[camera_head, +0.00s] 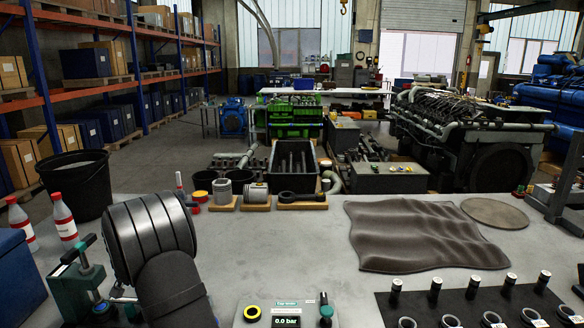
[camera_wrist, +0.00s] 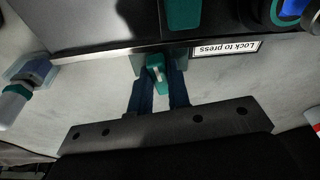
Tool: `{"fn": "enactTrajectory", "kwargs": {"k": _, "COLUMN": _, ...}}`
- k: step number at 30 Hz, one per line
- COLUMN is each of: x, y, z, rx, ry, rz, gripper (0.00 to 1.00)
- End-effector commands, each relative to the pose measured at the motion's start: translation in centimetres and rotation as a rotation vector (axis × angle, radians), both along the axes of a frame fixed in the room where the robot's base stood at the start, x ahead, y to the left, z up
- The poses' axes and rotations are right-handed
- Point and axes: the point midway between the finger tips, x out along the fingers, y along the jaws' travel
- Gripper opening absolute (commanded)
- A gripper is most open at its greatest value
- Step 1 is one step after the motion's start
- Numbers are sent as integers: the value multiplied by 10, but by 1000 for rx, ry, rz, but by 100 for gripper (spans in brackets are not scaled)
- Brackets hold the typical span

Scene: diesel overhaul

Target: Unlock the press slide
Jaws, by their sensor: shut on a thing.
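In the wrist view the two dark blue fingers of my gripper (camera_wrist: 158,95) reach to the edge of a dark fixture (camera_wrist: 110,35). They are shut on a small teal piece (camera_wrist: 155,72) with a pale pin or bar on it, which I take to be the slide's catch. A white label reading "Lock to press" (camera_wrist: 225,47) is upside down beside it, on the fixture's edge. In the head view my arm covers the gripper and the slide. A teal press-like device (camera_head: 82,278) with a handle stands at the lower left, partly behind my arm.
A gauge box reading 0.0 bar (camera_head: 286,321) is at the front edge. Bottles (camera_head: 63,215) and a black bucket (camera_head: 75,180) stand at the left. A brown cloth (camera_head: 420,235) and a black mat with several parts (camera_head: 470,305) lie at the right. The bench middle is clear.

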Motion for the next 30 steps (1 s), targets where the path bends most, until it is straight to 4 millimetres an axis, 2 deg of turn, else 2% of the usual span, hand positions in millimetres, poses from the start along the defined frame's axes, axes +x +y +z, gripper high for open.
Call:
{"fn": "enactTrajectory", "kwargs": {"k": 9, "x": 1, "y": -2, "z": 0, "rx": 0, "ry": 0, "rz": 278, "gripper": 0}}
{"fn": "enactTrajectory", "kwargs": {"k": 22, "x": 1, "y": -2, "z": 0, "rx": 1, "ry": 0, "rz": 329, "gripper": 0}}
{"fn": "enactTrajectory", "kwargs": {"k": 30, "x": 2, "y": -4, "z": 0, "rx": 0, "ry": 1, "rz": 551, "gripper": 0}}
